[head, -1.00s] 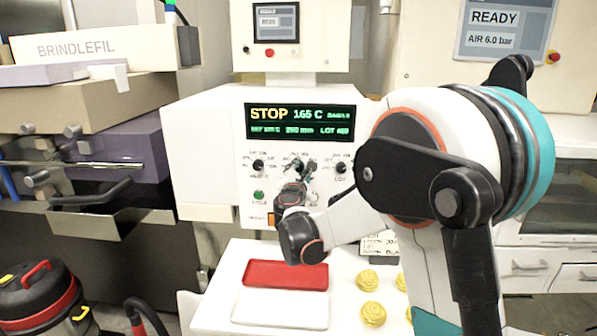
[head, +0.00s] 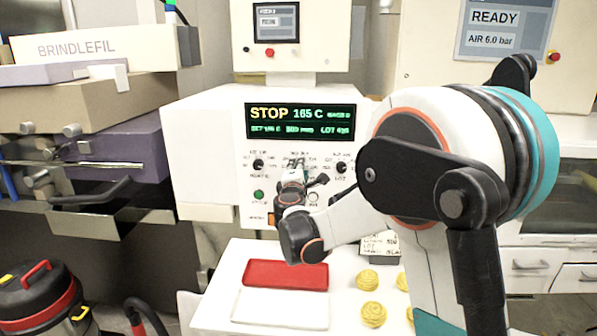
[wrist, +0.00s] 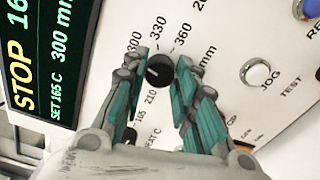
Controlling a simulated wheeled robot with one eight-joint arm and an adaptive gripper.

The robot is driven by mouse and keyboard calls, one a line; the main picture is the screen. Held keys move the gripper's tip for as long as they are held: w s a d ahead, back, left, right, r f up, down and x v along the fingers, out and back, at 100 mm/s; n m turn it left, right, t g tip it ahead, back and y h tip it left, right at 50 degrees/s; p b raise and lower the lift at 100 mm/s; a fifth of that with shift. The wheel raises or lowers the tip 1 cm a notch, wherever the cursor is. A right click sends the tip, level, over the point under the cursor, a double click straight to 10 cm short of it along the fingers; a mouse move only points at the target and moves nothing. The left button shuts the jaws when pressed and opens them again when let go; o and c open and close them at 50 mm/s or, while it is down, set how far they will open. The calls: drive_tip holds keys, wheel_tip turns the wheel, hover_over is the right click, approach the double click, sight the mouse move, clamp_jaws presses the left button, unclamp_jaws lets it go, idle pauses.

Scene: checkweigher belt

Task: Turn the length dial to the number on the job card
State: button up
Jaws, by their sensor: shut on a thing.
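The length dial (wrist: 158,72) is a black knob among printed numbers including 300, 330 and 360. My gripper (wrist: 162,61) has its two teal-padded fingers on either side of it, closed on the knob. The green display (wrist: 52,55) beside it reads 300 mm and SET 165 C. In the head view my gripper (head: 296,172) is at the middle of the panel and covers most of the dial. The job card (head: 380,246) stands on the white table, partly behind my arm, its print too small to read.
Two other black knobs, left (head: 258,165) and right (head: 341,167), flank the dial closely. A green button (head: 258,195) is below the left one. A red tray (head: 286,274) and several yellow pasta nests (head: 372,314) are on the table below.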

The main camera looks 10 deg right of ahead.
drive_tip(key=shift+m, duration=0.6)
drive_tip(key=o, duration=1.1)
drive_tip(key=v, duration=1.2)
